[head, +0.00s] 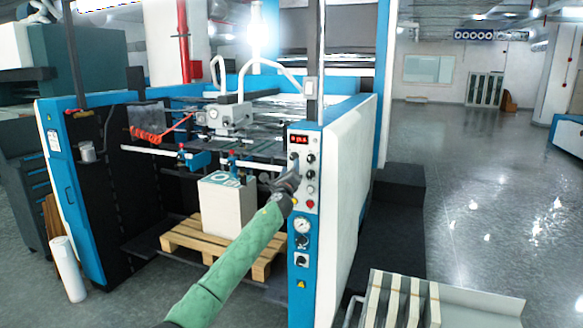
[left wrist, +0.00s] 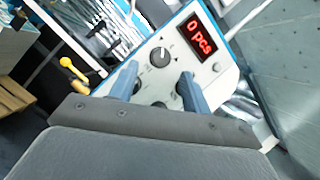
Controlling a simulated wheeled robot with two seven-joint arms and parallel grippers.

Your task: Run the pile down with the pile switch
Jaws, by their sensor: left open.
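The control panel (head: 304,178) is on the blue front post of the machine, with a red display (head: 300,140), several dark knobs and small coloured buttons. My left gripper (head: 291,177) is at the panel's left edge, in front of its middle knobs. In the left wrist view its fingers (left wrist: 158,82) are open and point at the panel, with a black knob (left wrist: 160,57) just beyond the gap. The display (left wrist: 200,38) reads "0 pcs". Which knob is the pile switch I cannot tell; labels are too small and the fingers hide part. The white pile (head: 226,204) stands on a wooden pallet (head: 190,240).
A gauge (head: 302,226) and more controls sit lower on the post. A white roll (head: 67,268) stands at the left. The floor at the right is open.

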